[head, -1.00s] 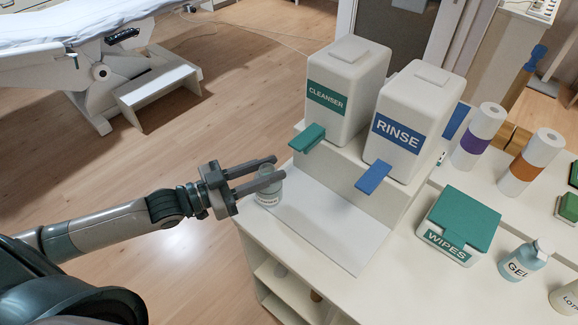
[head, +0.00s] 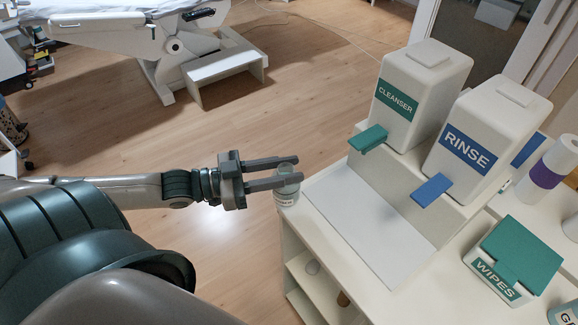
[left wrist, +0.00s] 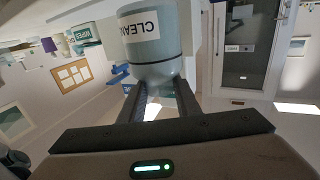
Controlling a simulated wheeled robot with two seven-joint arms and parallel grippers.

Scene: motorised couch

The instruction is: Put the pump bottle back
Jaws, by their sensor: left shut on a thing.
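The pump bottle (head: 287,188) is a small grey-green, see-through bottle with a white label. In the head view it is at the left front corner of the white cart top; I cannot tell whether it touches the top. My left gripper (head: 285,172) is shut on it, with the fingers reaching in from the left. In the left wrist view the bottle (left wrist: 150,55) fills the space past the fingertips, its label reading "CLEAN" with the rest cut off. No pump head shows. My right gripper is not in view.
On the white cart (head: 455,285) stand the CLEANSER dispenser (head: 425,85) with a green lever and the RINSE dispenser (head: 490,125) with a blue lever. A white tray (head: 365,215) below them is clear.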

